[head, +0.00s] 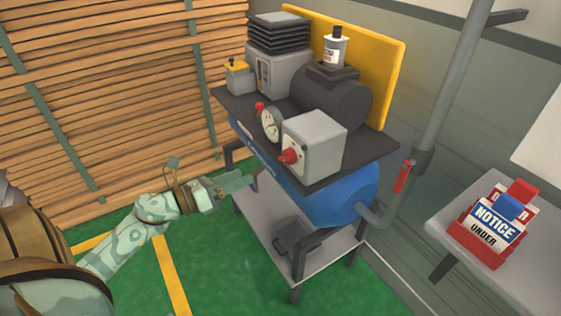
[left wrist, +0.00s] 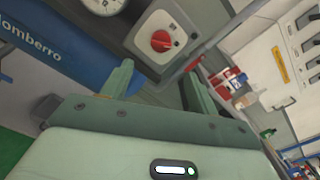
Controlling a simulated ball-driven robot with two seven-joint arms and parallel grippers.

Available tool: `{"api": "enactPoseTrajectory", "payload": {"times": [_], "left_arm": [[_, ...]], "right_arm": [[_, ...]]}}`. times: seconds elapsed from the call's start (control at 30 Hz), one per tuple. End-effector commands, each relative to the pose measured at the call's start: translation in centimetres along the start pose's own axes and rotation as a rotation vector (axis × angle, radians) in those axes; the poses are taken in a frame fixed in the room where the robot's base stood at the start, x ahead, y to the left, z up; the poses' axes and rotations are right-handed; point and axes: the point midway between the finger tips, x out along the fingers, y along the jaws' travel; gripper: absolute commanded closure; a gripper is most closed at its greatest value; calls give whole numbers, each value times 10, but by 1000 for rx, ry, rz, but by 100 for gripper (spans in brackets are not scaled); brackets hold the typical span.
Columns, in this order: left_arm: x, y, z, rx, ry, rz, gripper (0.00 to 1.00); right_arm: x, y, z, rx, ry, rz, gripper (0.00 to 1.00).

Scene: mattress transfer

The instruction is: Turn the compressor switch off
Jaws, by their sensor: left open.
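The compressor has a blue tank (head: 335,200) under a dark top plate, on a stand. A light grey switch box (head: 318,140) sits on the plate's front right corner, with a red rotary knob (head: 289,156) on its front face. In the left wrist view the red knob (left wrist: 161,41) shows ahead of the fingers, apart from them. My left gripper (head: 252,180) is open and empty, in front of the blue tank and lower than the knob in the head view. It also shows in the left wrist view (left wrist: 158,82). My right gripper is not in view.
A pressure gauge (head: 270,123) sits left of the switch box. A red-handled valve (head: 403,177) is on the pipe at right. A side table (head: 437,225) holds notice signs (head: 493,225). Stacked wooden boards (head: 120,90) stand at left. Green floor is open in front.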

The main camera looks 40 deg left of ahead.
Motion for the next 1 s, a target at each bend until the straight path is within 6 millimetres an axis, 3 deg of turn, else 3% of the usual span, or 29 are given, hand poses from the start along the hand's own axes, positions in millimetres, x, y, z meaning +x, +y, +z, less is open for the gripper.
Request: {"api": "enactPoseTrajectory", "payload": {"times": [0.3,0.5,0.9,0.93,1.0], "left_arm": [[82,0,1,0,-2,0,40],[113,1,0,-3,-2,2,40],[124,1,-1,-4,0,3,40],[124,1,-1,-4,0,3,43],[124,1,0,-4,0,3,62]], "right_arm": [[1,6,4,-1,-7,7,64],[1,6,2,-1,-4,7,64],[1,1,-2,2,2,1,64],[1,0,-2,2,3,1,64],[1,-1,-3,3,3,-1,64]]}}
